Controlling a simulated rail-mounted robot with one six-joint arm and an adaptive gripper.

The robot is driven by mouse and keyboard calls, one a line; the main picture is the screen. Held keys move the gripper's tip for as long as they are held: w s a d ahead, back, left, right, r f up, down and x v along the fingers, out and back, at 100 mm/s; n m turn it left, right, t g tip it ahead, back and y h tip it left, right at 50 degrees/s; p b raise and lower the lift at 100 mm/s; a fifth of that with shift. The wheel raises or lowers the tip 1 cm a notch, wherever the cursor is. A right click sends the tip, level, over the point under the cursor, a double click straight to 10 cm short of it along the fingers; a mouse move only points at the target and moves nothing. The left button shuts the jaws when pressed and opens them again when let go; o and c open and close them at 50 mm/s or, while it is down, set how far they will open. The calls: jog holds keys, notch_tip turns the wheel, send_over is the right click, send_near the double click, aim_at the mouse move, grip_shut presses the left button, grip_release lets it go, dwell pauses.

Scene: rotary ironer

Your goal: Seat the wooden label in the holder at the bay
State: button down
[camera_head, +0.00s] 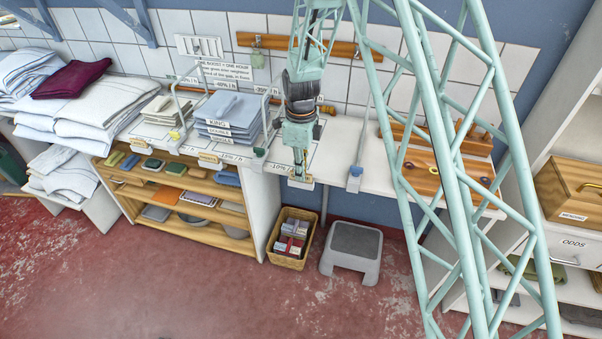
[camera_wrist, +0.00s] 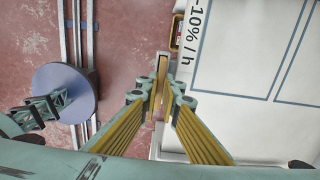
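My gripper (camera_head: 299,172) points down at the front edge of the white bench, at the bay marked -10% / h. In the wrist view its yellow-ribbed fingers (camera_wrist: 160,97) close on the thin wooden label (camera_wrist: 162,70), seen edge-on between the fingertips. The pale holder (camera_head: 301,184) is on the bench's front edge directly below my gripper. It also shows in the wrist view (camera_wrist: 165,58), around or right under the label's far end. I cannot tell how deep the label sits in it. The fingers hide much of the label.
Stacked grey-blue linen (camera_head: 228,117) stands on the bench to the left, beside wire dividers. A blue-grey clip (camera_head: 355,178) is on the edge to the right. A basket (camera_head: 291,240) and a grey step stool (camera_head: 352,252) stand on the floor below. The marked bay surface (camera_wrist: 245,60) is clear.

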jog(key=shift+f, duration=0.15)
jog(key=c, duration=2.9)
grip_release()
jog(key=shift+o, duration=0.2)
notch_tip(320, 180, up, 12)
jog(key=shift+r, duration=0.2)
